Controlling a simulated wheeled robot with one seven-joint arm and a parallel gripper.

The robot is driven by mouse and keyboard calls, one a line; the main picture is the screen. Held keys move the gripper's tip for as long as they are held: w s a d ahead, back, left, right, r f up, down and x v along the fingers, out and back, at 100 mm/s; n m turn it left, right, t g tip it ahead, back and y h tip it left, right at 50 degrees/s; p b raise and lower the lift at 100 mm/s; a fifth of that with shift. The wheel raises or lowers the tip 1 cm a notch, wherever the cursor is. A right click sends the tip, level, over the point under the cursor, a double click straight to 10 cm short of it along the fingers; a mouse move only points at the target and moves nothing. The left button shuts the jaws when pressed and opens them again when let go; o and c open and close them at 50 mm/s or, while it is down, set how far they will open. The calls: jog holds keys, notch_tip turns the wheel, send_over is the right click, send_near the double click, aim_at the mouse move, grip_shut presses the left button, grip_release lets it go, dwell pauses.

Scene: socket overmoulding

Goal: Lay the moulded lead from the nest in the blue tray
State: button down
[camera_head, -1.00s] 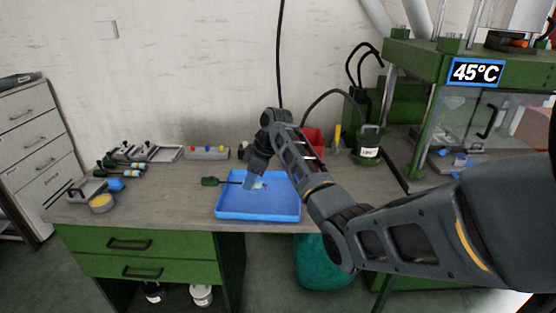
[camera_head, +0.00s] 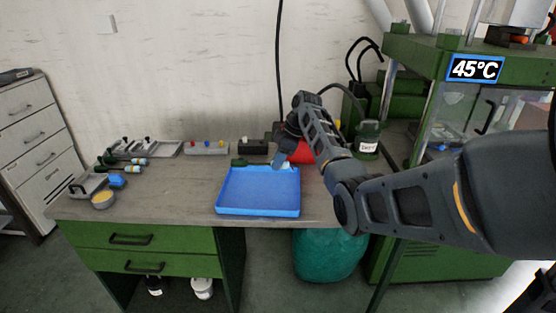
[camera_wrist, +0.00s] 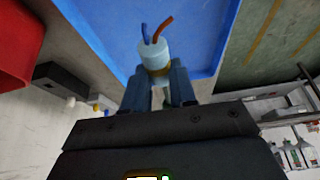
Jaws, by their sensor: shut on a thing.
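My gripper (camera_head: 281,163) is at the back right edge of the blue tray (camera_head: 222,205) in the head view. In the wrist view, my gripper (camera_wrist: 158,88) is shut on a pale blue cylinder (camera_wrist: 153,53), which looks like the moulded lead, with a red and a blue wire out of its end. A dark green piece (camera_head: 239,162) shows just left of the gripper at the tray's back edge; I cannot tell whether it joins the held part. The tray floor looks empty. The tray's blue edge (camera_wrist: 203,72) lies behind the cylinder in the wrist view.
A red bin (camera_head: 309,152) and a black block (camera_head: 253,147) stand behind the tray. Tools and fixtures (camera_head: 122,158) lie at the left of the bench. The green press (camera_head: 446,50) stands at the right.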

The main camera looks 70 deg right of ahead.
aim_at(288, 167)
jog(key=shift+f+b, duration=3)
jog(key=shift+f, duration=1.8)
jog(key=c, duration=0.8)
grip_release()
jog(key=shift+r, duration=0.1)
jog(key=v, duration=0.7)
jog(key=shift+s+r, duration=0.1)
jog(key=shift+r, duration=0.2)
